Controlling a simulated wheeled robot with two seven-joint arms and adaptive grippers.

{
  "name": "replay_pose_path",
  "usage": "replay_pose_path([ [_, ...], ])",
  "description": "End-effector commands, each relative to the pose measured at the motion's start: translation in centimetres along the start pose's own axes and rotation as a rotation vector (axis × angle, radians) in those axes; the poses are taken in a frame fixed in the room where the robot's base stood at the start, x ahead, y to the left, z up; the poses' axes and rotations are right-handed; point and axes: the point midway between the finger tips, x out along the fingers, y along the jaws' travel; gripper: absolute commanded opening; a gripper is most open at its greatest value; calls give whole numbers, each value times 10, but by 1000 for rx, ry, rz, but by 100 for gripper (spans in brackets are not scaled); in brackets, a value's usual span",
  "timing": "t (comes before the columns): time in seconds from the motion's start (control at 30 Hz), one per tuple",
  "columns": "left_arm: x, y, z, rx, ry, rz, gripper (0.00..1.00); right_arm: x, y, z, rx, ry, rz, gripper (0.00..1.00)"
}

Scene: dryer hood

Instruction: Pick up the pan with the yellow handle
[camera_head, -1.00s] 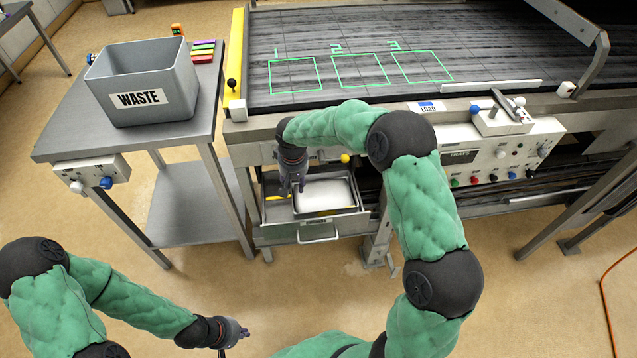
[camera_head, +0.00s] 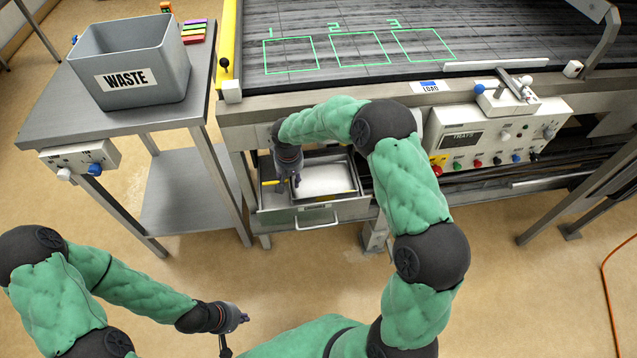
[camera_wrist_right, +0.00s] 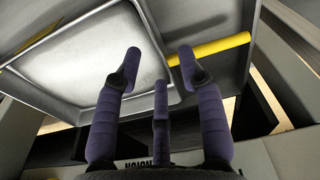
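The pan (camera_head: 325,180) is a shallow rectangular grey tray with a pale inside, lying in the open drawer (camera_head: 338,212) under the machine's front edge. Its yellow handle (camera_head: 268,183) points left. My right gripper (camera_head: 288,186) is over the handle end of the pan. In the right wrist view the pan (camera_wrist_right: 85,70) fills the upper left and the yellow handle (camera_wrist_right: 215,46) runs to the right. The fingers of my right gripper (camera_wrist_right: 160,56) are spread and empty, one overlapping the handle's near end. My left gripper (camera_head: 232,335) hangs low, away from the drawer; its finger opening is unclear.
A grey WASTE bin (camera_head: 170,75) stands on the metal side table (camera_head: 60,125) at left. The machine's dark bed (camera_head: 480,35) has green numbered outlines. A control panel (camera_head: 500,140) is right of my right arm. The floor in front is clear.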

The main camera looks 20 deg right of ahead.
Motion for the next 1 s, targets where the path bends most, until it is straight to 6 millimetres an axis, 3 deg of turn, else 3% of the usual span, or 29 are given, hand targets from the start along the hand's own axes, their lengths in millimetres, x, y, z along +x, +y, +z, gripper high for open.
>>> replay_pose_path([
  [0.1, 10, -3, 0, 0, 0, 0, 0, 20, -1, 1, 0, -2, -1, 40],
  [0.37, 9, -3, 0, 0, 0, 0, 0, 22, -1, 0, 0, 0, -1, 40],
  [0.4, 9, -3, 0, 0, 0, 0, 0, 22, -1, 0, 0, 0, -1, 37],
  [0.53, 9, -3, 0, 0, 0, 0, 0, 22, -1, 0, 0, 0, -1, 0],
  [1.0, 9, -3, 0, 0, 0, 0, 0, 22, 0, 0, -1, 2, -1, 0],
])
